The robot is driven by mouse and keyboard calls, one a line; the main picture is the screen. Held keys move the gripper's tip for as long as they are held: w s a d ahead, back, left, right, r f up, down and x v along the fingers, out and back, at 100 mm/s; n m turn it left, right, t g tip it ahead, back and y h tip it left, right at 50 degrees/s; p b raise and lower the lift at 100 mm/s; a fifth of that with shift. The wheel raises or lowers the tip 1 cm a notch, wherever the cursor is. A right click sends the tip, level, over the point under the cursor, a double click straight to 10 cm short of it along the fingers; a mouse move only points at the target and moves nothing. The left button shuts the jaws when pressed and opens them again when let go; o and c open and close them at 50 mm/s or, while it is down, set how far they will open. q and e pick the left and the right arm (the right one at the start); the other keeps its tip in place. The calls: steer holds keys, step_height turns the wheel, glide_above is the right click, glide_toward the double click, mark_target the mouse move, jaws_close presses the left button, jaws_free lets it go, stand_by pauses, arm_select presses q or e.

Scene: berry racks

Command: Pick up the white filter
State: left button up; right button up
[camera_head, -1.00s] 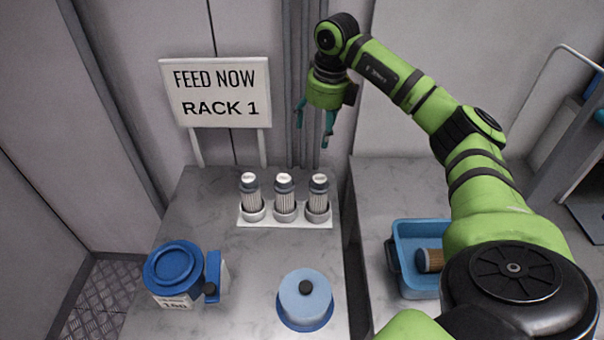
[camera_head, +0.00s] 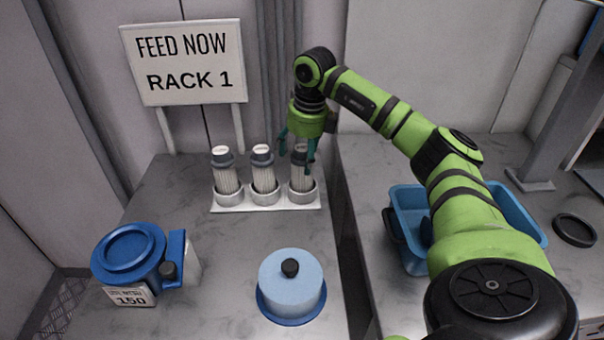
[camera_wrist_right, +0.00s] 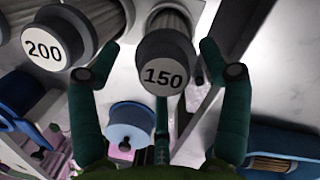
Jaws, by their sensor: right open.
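Three white pleated filters with grey caps stand upright in a white holder (camera_head: 233,209) on the left table. The right-hand filter (camera_head: 301,180) is partly covered by my right gripper (camera_head: 298,152). In the right wrist view, the cap of the filter marked 150 (camera_wrist_right: 163,72) lies between the two teal fingers of my open right gripper (camera_wrist_right: 160,62), with a gap to each side. A filter marked 200 (camera_wrist_right: 45,50) stands to its left. The middle filter (camera_head: 264,178) and left filter (camera_head: 226,178) also show in the head view. My left gripper is not in view.
A blue device labelled 150 (camera_head: 130,258) stands at the left. A light blue lidded pot (camera_head: 290,280) stands at the front. A FEED NOW RACK 1 sign (camera_head: 185,62) stands behind. A blue bin (camera_head: 408,196) and black ring (camera_head: 574,230) are on the right table.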

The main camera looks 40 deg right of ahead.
mark_target(301, 168)
steer(key=f, duration=0.3)
steer(key=f+p, duration=0.1)
steer(key=shift+w+d+f, duration=0.25)
steer(key=shift+w+d, duration=0.15)
steer(key=shift+w+f, duration=0.1)
steer(key=shift+f, duration=0.4)
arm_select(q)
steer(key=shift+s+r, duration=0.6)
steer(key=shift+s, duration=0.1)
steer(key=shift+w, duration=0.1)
arm_select(e)
steer(key=c, duration=1.2)
